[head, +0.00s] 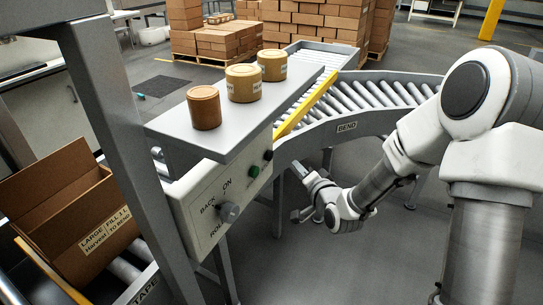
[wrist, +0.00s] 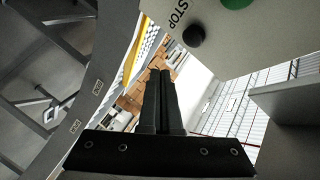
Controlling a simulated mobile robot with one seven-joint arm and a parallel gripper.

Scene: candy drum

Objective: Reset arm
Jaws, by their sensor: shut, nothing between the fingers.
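My gripper (head: 300,190) hangs in the air in front of the conveyor and to the right of the control panel (head: 222,200) in the head view. In the wrist view its two dark fingers (wrist: 160,75) lie side by side, shut with nothing between them. The panel carries a grey knob (head: 229,212), a green button (head: 253,171) and a black button (head: 267,155). In the wrist view the black button (wrist: 194,36) and green button (wrist: 236,3) show at the top, beside the word STOP. The gripper is apart from the panel.
A grey shelf (head: 180,123) above the panel holds a brown drum (head: 204,107) and two tan drums (head: 243,83). A roller conveyor (head: 345,100) curves behind my gripper. An open carton (head: 75,215) sits at left by a grey post (head: 105,110). Floor below my gripper is clear.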

